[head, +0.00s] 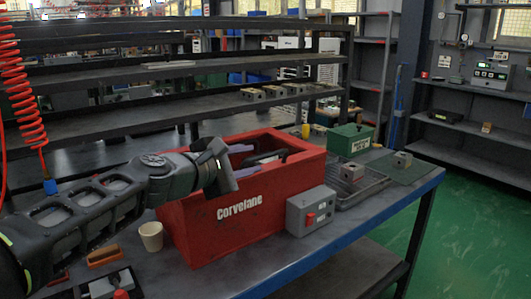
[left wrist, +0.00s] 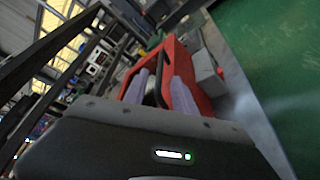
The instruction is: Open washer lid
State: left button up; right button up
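The washer is a red box (head: 245,215) marked Corvelane on the bench; it also shows in the left wrist view (left wrist: 198,88). Its top looks recessed, and a dark handle-like bar (left wrist: 163,62) shows there. Whether the lid is up or down I cannot tell. My left gripper (head: 258,157) is over the washer's top, its wrist hiding the near left part. In the left wrist view its two lavender fingers (left wrist: 159,88) are apart, with the dark bar seen between them. Contact with the bar cannot be made out. My right gripper is not in view.
A grey control box with a red button (head: 310,211) stands against the washer's right front. A cream cup (head: 151,237) is at its left. A wire tray (head: 361,187) and a green box (head: 349,140) lie to the right. Shelving (head: 190,110) rises behind.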

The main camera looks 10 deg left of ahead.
aim_at(265, 156)
pick_arm(q)
jog(key=p+x, duration=0.2)
jog(key=x, duration=0.4)
jog(key=shift+d, duration=0.25)
jog(key=shift+w+d+f, duration=0.15)
jog(key=shift+w+f, duration=0.05)
jog(key=shift+w, duration=0.45)
jog(key=shift+c, duration=0.4)
grip_shut()
dwell(0.6)
